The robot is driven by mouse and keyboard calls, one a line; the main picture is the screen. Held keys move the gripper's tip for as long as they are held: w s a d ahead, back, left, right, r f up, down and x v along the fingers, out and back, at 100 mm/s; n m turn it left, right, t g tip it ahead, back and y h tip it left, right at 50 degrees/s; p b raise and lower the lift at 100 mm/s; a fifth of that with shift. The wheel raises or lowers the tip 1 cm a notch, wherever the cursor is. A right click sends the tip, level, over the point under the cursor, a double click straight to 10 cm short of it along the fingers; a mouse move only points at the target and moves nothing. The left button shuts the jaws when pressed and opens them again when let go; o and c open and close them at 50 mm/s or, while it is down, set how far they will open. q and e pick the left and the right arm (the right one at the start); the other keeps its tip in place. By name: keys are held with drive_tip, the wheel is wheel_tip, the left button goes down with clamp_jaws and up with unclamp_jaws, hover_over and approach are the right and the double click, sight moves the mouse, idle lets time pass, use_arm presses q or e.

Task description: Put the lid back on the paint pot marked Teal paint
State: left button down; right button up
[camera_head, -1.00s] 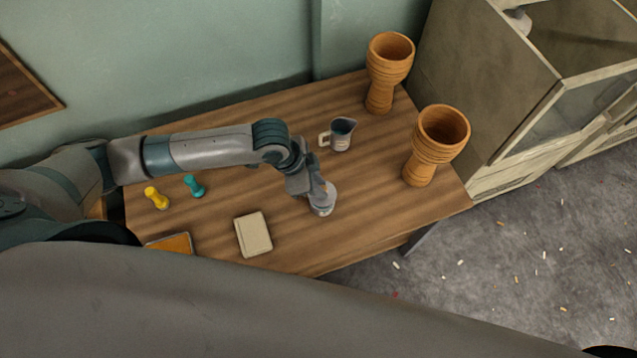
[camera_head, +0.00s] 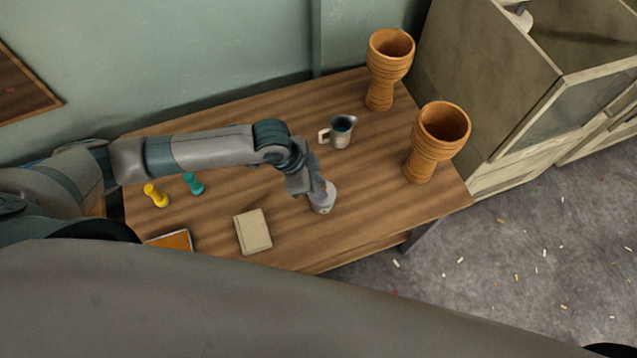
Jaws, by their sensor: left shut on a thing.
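My left gripper (camera_head: 322,191) is over the right half of the wooden table, pointing down. It is shut on a small light-grey round thing (camera_head: 323,207) low over the table. This thing looks like the paint pot, its lid, or both together; my gripper covers its top and I cannot tell which. I can read no Teal paint mark. I cannot tell whether the grey thing touches the table. My right gripper is not in view.
A grey jug (camera_head: 341,131) stands behind my left gripper. Two goblet drums (camera_head: 390,66) (camera_head: 436,141) stand at the table's right. A beige book (camera_head: 253,232), a yellow peg-like piece (camera_head: 156,195) and a teal one (camera_head: 194,184) are on the left. The table (camera_head: 365,215) is clear right of the gripper.

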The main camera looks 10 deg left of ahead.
use_arm(q)
drive_tip(key=shift+p, duration=0.35)
idle(0.7)
drive_tip(key=shift+p, duration=0.35)
idle(0.6)
drive_tip(key=shift+f+p, duration=0.15)
drive_tip(key=shift+p, duration=0.3)
idle(0.6)
drive_tip(key=shift+p, duration=0.35)
idle(0.6)
idle(0.3)
drive_tip(key=c, duration=1)
unclamp_jaws()
drive_tip(key=shift+c, duration=0.2)
